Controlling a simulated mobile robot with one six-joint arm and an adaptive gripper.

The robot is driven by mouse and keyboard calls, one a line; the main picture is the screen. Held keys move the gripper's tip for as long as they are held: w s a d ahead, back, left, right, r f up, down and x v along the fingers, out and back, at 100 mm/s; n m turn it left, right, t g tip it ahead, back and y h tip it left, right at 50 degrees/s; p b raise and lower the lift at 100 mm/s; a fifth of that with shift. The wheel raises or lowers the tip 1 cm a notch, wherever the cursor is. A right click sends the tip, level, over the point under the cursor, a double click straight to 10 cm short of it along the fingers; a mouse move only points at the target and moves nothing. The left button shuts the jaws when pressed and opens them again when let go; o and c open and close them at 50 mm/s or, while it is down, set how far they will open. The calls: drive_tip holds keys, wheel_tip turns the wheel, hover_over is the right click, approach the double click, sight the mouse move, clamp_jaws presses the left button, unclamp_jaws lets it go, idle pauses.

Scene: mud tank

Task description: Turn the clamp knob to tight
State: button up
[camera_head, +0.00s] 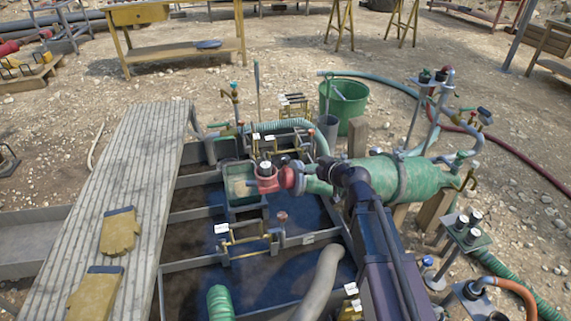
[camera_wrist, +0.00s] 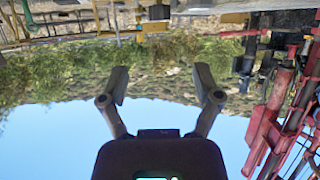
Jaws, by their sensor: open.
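My gripper (camera_wrist: 161,82) shows in the wrist view with its two grey fingers spread apart and nothing between them. Behind the fingers are bushes and sky, in an upside-down picture. I cannot make out the fingers in the head view. I cannot tell for sure which part is the clamp knob. A small red knob (camera_head: 282,216) stands on a post by a wall of the mud tank (camera_head: 205,213). A red fitting (camera_head: 267,181) with a dark top sits at the left end of the green cylinder (camera_head: 425,176). No knob shows between my fingers.
A plank walkway (camera_head: 140,170) with yellow gloves (camera_head: 119,232) runs along the tank's left. A grey hose (camera_head: 325,280) and a green bucket (camera_head: 345,103) are near. Red machinery (camera_wrist: 285,110) fills the wrist view's right side.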

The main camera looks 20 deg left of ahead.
sight(287, 158)
idle(0.4)
drive_tip(key=b+x, duration=0.5)
drive_tip(key=x, duration=0.8)
drive_tip(key=shift+w+a, duration=0.2)
drive_tip(key=shift+a, duration=0.1)
clamp_jaws()
